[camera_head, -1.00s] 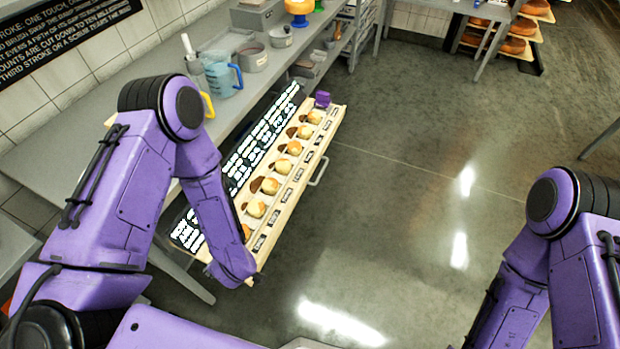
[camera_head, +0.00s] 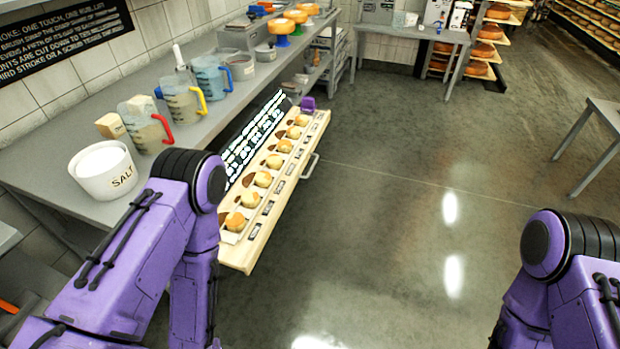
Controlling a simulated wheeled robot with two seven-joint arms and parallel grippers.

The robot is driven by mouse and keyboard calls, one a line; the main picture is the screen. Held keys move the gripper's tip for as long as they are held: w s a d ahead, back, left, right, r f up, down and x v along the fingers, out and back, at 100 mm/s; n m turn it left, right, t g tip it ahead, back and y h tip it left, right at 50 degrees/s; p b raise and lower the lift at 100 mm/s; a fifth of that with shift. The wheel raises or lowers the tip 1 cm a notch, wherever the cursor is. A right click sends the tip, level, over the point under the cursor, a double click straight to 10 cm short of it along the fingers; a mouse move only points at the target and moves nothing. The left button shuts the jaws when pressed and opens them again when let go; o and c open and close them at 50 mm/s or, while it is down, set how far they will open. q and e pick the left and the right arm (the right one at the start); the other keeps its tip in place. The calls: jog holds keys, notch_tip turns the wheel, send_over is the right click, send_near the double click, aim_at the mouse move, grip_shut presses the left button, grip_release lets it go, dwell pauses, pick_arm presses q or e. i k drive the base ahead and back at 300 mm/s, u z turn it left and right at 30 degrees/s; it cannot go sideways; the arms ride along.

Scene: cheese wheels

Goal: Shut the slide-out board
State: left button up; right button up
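The slide-out board (camera_head: 262,212) is a long pale wooden board sticking out from under the grey counter. It carries a row of several small cheese wheels (camera_head: 263,179) and small dark labels. A metal handle (camera_head: 311,165) is on its outer right edge. A black panel with white writing (camera_head: 255,137) lies along its inner side. My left arm comes in from the left, in front of the board's near end, and its gripper is hidden or below the picture. My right arm is at the lower right, over the floor, and its gripper is out of view.
The grey counter (camera_head: 62,157) holds a salt tub (camera_head: 104,170), several measuring jugs (camera_head: 184,99) and cheeses on stands (camera_head: 280,27). A purple block (camera_head: 307,104) sits at the board's far end. The floor (camera_head: 400,200) to its right is clear.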

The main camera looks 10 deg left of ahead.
aim_at(245, 154)
jog(key=z, duration=0.55)
jog(key=i, duration=2)
jog(key=u, duration=2.7)
jog(key=k, duration=0.2)
jog(key=z, duration=0.65)
jog(key=i, duration=0.3)
jog(key=u, duration=0.15)
